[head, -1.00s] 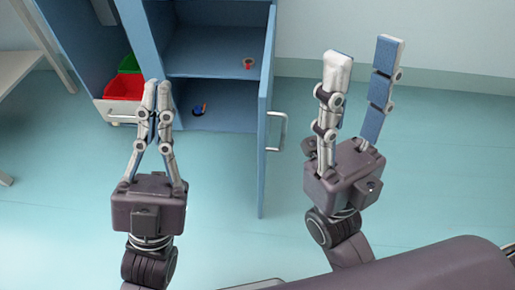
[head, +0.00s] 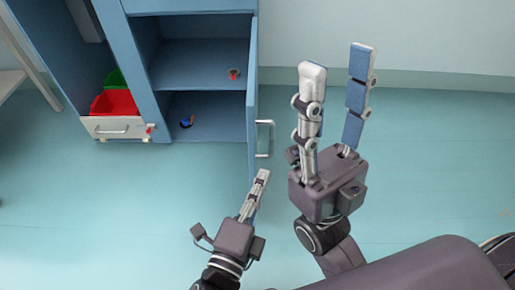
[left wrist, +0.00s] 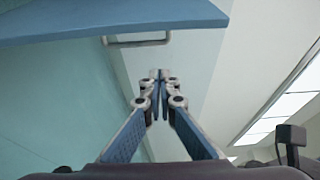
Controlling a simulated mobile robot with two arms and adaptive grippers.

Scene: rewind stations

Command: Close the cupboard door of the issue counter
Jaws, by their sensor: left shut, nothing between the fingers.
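The blue cupboard door (head: 251,120) of the issue counter (head: 137,60) stands open, swung out toward me and seen nearly edge-on in the head view. Its metal handle (head: 270,138) is on its right face. My left gripper (head: 264,174) is shut and empty, with its tips just below the door's near end in the picture; I cannot tell whether they touch. In the left wrist view the shut fingertips (left wrist: 159,76) appear apart from the blue door (left wrist: 110,20) and its handle (left wrist: 137,42). My right gripper (head: 338,58) is open and empty, right of the handle.
Inside the cupboard, a small red item (head: 234,74) lies on the shelf and a small blue item (head: 187,122) at the bottom. Red (head: 115,103) and green (head: 116,79) bins sit in a white drawer (head: 113,128) to the left. The floor right of the door is clear.

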